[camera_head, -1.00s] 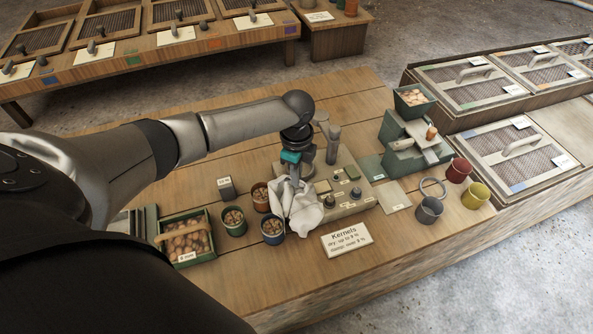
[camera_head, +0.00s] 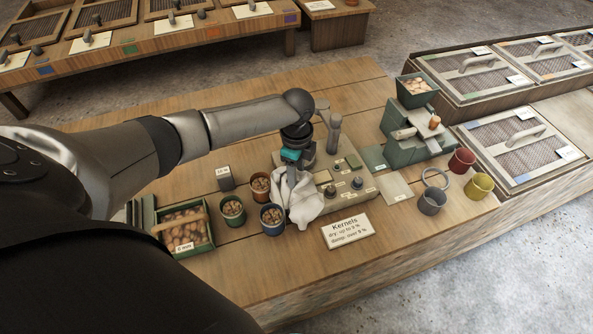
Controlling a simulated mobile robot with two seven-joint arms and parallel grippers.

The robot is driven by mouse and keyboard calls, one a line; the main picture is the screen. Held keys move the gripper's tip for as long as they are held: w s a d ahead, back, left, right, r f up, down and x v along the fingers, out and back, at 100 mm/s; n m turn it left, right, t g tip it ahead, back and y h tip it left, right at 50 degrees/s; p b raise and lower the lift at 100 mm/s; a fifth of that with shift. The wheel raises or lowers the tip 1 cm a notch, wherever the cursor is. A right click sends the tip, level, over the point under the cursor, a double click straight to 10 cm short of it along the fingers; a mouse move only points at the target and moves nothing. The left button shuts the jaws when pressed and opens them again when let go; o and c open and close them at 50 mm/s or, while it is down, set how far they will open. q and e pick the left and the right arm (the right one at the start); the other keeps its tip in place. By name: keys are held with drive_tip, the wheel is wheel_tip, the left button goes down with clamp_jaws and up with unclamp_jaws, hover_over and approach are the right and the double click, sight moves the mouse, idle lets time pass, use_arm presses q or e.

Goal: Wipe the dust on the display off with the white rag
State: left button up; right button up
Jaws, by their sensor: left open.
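The white rag (camera_head: 298,198) hangs crumpled over the left front edge of the grey-green bench device. The device's small tan rectangular panel (camera_head: 323,177), which looks like the display, lies just right of the rag; I cannot make out dust on it. My left gripper (camera_head: 291,163), dark with a teal band, points down at the top of the rag. It is open, but its fingertips are mostly hidden, and I cannot tell whether they touch the cloth. My right gripper is not in view.
Cups of nuts (camera_head: 233,210) and a green crate of nuts (camera_head: 185,230) stand left of the rag. A Kernels sign (camera_head: 346,230) lies in front. A green machine (camera_head: 412,130) and empty cups (camera_head: 432,201) stand right.

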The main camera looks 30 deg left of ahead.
use_arm(q)
drive_tip(key=o, duration=0.8)
drive_tip(key=shift+c, duration=0.2)
drive_tip(key=shift+f, duration=0.1)
